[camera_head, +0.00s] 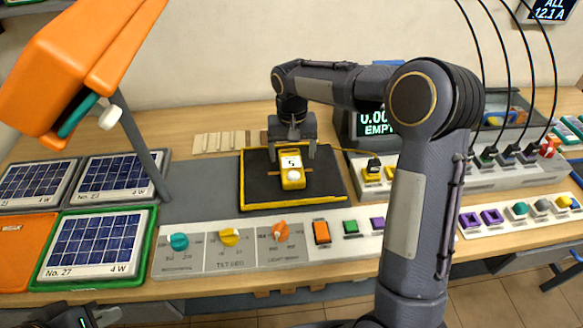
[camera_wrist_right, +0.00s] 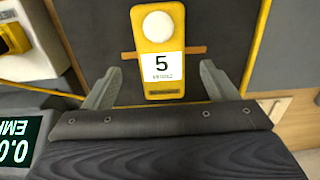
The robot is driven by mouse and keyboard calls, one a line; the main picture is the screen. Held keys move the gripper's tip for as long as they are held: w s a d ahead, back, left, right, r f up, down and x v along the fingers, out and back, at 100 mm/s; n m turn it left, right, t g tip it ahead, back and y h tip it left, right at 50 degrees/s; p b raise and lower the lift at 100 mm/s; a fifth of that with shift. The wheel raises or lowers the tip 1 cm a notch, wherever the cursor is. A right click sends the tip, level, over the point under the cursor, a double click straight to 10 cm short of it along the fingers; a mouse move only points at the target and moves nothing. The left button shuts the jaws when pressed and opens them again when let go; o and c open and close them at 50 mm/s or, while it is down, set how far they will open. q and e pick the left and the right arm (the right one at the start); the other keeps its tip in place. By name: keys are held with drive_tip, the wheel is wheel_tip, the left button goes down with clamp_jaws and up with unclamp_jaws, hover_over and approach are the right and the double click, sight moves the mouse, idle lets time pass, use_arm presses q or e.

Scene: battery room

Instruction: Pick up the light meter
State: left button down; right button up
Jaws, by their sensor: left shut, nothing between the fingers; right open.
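The light meter (camera_head: 293,176) is a small yellow block with a white dome and a white label reading 5. It lies on a black mat with a yellow border (camera_head: 262,202). My right gripper (camera_head: 292,150) is open at the meter's far end. In the right wrist view the meter (camera_wrist_right: 158,40) shows between the two grey fingertips (camera_wrist_right: 160,75), with a gap on each side. Neither finger touches it in that view. My left gripper (camera_head: 85,317) is only partly in view at the bottom left edge, shut and empty, away from the meter.
Solar panels (camera_head: 95,240) lie on the left, under an orange lamp (camera_head: 75,65) on a grey post. A control strip with knobs (camera_head: 205,260) and buttons runs along the front. A display reading EMPTY (camera_head: 375,125) stands behind my right arm. A yellow cable runs right from the mat.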

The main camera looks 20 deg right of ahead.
sight(291, 164)
drive_tip(key=shift+a+f+p, duration=0.1)
drive_tip(key=shift+f+p, duration=0.35)
drive_tip(key=shift+f, duration=1.95)
drive_tip(key=c, duration=1.2)
drive_tip(key=shift+r, duration=0.1)
drive_tip(key=shift+c, duration=0.2)
